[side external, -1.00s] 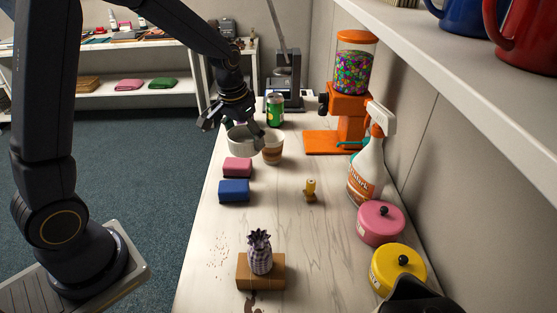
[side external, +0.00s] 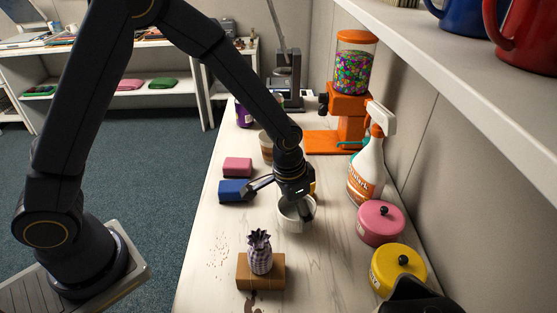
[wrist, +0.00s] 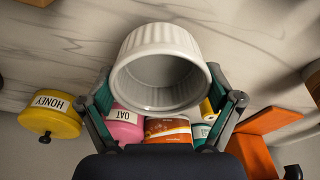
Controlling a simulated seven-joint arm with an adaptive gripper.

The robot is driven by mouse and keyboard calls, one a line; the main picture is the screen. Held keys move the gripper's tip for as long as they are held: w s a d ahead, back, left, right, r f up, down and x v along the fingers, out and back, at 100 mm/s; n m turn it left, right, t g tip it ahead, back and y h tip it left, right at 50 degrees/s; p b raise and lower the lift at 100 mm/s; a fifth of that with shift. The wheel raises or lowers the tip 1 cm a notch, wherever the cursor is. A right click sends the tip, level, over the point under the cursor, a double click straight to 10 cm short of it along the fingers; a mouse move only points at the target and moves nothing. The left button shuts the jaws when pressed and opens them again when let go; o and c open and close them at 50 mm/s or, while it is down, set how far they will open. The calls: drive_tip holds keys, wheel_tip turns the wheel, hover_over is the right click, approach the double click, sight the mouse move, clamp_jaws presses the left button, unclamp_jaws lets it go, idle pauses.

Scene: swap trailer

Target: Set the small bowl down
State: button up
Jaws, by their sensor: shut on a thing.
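The small bowl (side external: 290,222), white with ribbed sides, is held at my gripper (side external: 296,203) above the front-middle of the table, in front of the blue sponge and behind the pineapple figure. In the wrist view the bowl (wrist: 160,42) sits between the two fingers of my gripper (wrist: 168,98), its opening facing the camera and empty. My gripper is shut on it. I cannot tell whether its base touches the table.
A pineapple figure (side external: 260,254) stands on a brown block (side external: 262,282) close in front. Pink (side external: 237,167) and blue (side external: 232,190) sponges lie left. Spray bottle (side external: 367,172), pink pot (side external: 381,225) and yellow pot (side external: 398,270) line the right. My arm partly hides a paper cup (side external: 266,147).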

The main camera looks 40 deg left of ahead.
drive_tip(key=shift+f, duration=1.25)
drive_tip(key=o, duration=1)
drive_tip(key=shift+f, duration=0.15)
wheel_tip(320, 180, up, 12)
drive_tip(key=s, duration=0.2)
drive_tip(key=s+a+r+n+t, duration=0.2)
drive_tip(key=s+a+r, duration=0.5)
drive_tip(key=a+r, duration=0.3)
drive_tip(key=s+a+r+n+t, duration=0.2)
drive_tip(key=s+a+r, duration=0.1)
drive_tip(key=s, duration=0.6)
drive_tip(key=shift+s+a+r+n+y, duration=0.2)
drive_tip(key=shift+s+a+n+y, duration=0.15)
drive_tip(key=shift+a, duration=0.25)
